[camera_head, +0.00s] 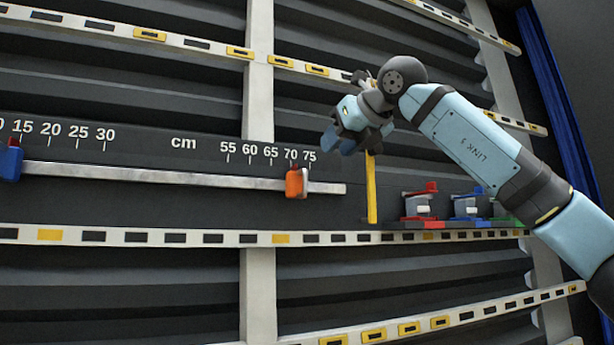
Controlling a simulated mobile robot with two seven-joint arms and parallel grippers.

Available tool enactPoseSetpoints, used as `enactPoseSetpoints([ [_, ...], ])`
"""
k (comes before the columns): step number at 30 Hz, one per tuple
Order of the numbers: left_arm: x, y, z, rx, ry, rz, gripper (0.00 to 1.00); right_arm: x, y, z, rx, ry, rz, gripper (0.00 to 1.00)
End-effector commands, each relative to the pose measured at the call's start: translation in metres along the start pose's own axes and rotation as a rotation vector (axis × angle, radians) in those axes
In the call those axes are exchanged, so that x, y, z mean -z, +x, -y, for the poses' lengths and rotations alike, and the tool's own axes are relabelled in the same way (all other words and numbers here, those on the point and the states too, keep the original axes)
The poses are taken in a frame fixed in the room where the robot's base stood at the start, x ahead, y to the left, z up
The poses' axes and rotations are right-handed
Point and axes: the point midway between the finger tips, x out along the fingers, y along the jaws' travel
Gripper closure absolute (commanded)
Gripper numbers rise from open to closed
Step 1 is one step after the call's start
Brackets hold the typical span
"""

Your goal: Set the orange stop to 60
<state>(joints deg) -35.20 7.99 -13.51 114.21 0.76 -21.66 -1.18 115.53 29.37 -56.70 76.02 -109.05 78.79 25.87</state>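The orange stop (294,183) sits on a light horizontal rail (200,179), near the rail's right end. It is below the scale marks, between 70 and 75 and nearer 70. The 60 mark (250,151) is to its left on the dark scale panel. My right gripper (340,142) is above and to the right of the stop, apart from it. Its blue fingers point down and left, and the gap between them is not clear. My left gripper is not in view.
A blue stop (11,160) sits at the rail's far left. A yellow upright bar (371,188) stands just below my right gripper. Small red (418,204), blue (466,206) and green clamp-like blocks stand on the right. The rail between the two stops is clear.

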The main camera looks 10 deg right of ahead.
Motion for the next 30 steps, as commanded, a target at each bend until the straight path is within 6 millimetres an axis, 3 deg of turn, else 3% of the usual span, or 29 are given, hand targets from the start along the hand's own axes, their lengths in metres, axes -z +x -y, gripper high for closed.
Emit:
enactPoseSetpoints([
  [9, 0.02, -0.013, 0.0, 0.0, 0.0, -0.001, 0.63, -0.002, 0.068, -0.001, -0.002, 0.0, -0.003, 0.64],
  [15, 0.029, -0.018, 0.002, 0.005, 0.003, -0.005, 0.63, -0.002, 0.102, -0.001, -0.002, 0.0, -0.002, 0.64],
  [21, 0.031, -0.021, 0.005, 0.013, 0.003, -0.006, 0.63, -0.001, 0.118, -0.001, -0.003, 0.0, -0.001, 0.64],
  [30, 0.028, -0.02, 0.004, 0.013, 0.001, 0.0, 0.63, 0.0, 0.12, -0.001, -0.003, 0.0, 0.0, 0.64],
])
